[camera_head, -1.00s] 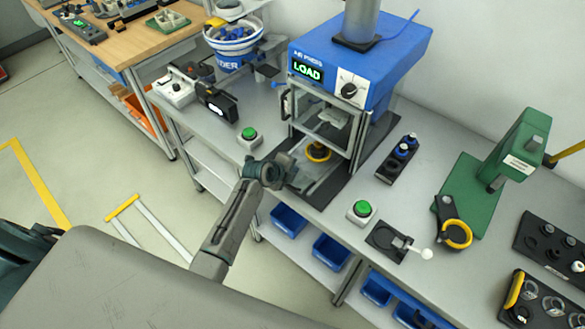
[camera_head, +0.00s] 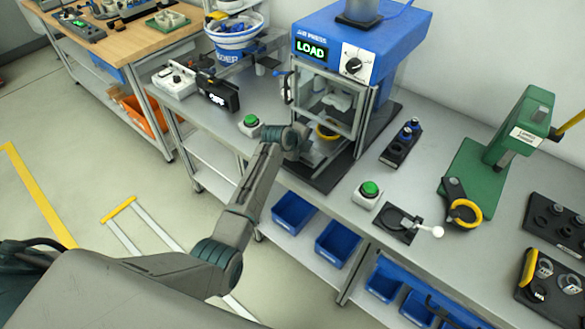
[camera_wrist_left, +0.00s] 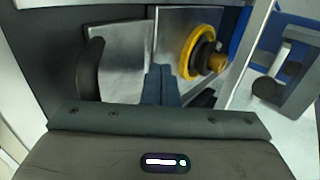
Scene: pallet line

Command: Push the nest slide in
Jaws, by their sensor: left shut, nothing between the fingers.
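The nest slide (camera_head: 322,152) is a bright metal plate at the foot of the air press (camera_head: 355,50), carrying a yellow ring nest (camera_head: 328,130) with a dark centre. In the left wrist view the slide (camera_wrist_left: 125,65) shows a seam down its middle, a dark handle (camera_wrist_left: 88,68) at the left, and the yellow ring (camera_wrist_left: 200,50) at the right. My left gripper (camera_wrist_left: 160,85) is shut and empty, its fingertips over the plate between handle and ring. Whether they touch the plate is unclear. In the head view my wrist partly hides the slide's front. My right gripper is out of view.
Green buttons stand left (camera_head: 250,121) and right (camera_head: 370,189) of the press. A bowl feeder (camera_head: 235,40) is at the left, a green hand press (camera_head: 495,150) at the right. Blue bins (camera_head: 294,211) sit below the bench edge. The press display reads LOAD.

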